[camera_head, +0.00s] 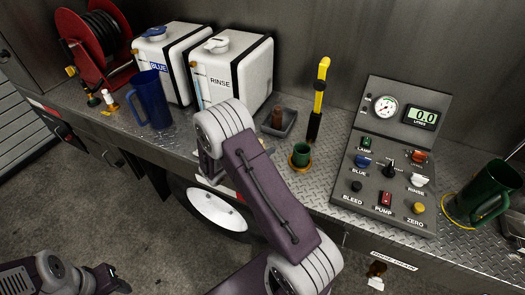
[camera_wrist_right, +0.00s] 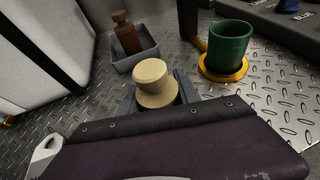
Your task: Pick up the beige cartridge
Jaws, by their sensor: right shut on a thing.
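The beige cartridge (camera_wrist_right: 155,84) shows in the right wrist view as a round capped piece with a wider rim below. My right gripper (camera_wrist_right: 158,96) is shut on it, with a grey finger on each side. In the head view my right arm hides the cartridge and most of that gripper. Whether the cartridge's lower end touches the deck cannot be seen. My left gripper (camera_head: 112,279) is low at the bottom left of the head view, away from the deck; its jaws are too unclear to read.
A grey tray (camera_wrist_right: 143,58) holds a brown cartridge (camera_wrist_right: 127,34). A green cup (camera_wrist_right: 229,47) stands in a yellow ring (camera_wrist_right: 223,73). White tanks (camera_head: 237,78), a blue jug (camera_head: 152,99), a control panel (camera_head: 393,155) and a green jug (camera_head: 487,193) stand along the deck.

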